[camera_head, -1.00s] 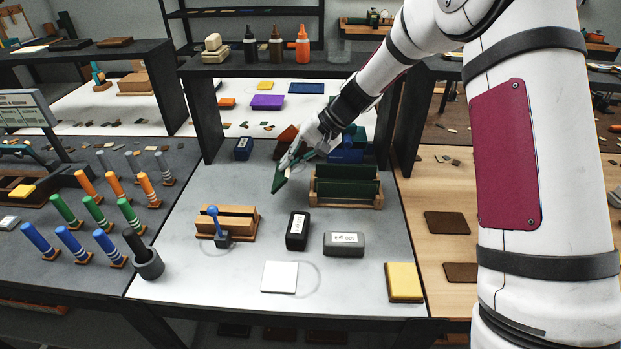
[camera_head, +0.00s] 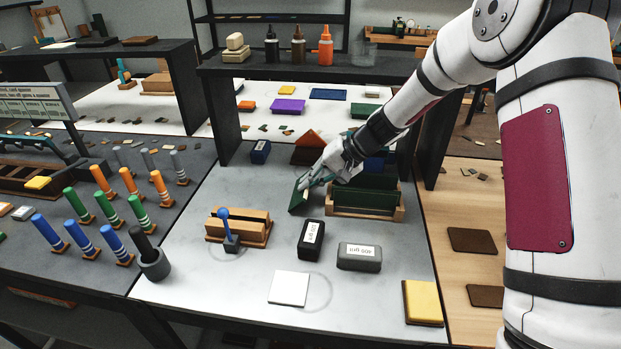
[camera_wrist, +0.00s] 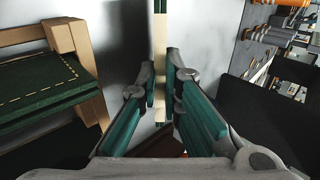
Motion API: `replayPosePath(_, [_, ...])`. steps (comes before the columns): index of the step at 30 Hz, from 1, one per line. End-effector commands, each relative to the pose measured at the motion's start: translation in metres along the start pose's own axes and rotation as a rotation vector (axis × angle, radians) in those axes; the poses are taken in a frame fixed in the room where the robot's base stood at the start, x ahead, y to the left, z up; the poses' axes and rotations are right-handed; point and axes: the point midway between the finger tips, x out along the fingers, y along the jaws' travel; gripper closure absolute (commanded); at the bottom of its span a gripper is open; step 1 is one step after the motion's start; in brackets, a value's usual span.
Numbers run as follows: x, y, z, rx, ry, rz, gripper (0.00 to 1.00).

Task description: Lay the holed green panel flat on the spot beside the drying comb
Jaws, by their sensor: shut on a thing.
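My gripper (camera_head: 312,182) is shut on a dark green panel (camera_head: 298,199), held on edge and steeply tilted at the left end of the drying comb. In the wrist view the panel (camera_wrist: 160,55) shows edge-on, a thin pale and green strip between my teal fingers (camera_wrist: 162,108). I cannot make out a hole in it. The drying comb (camera_head: 366,213) is a wooden rack with green panels (camera_head: 362,196) standing in it. The comb also shows at the left of the wrist view (camera_wrist: 64,38). I cannot tell whether the panel's lower edge touches the table.
A wooden block with a blue-knobbed tool (camera_head: 230,235), a black block (camera_head: 311,240), a grey block (camera_head: 359,257), a white square (camera_head: 289,288) and a yellow pad (camera_head: 423,303) occupy the front. A reddish-brown block (camera_head: 308,149) stands behind my gripper. Grey table is bare left of the panel.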

Motion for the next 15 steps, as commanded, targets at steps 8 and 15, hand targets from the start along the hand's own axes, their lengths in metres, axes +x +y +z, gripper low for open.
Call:
replayPosePath(8, [0.0015,0.0015,0.0002,0.0,0.0,0.0,1.0])
replayPosePath(15, [0.0015,0.0015,0.0002,0.0,0.0,0.0,0.7])
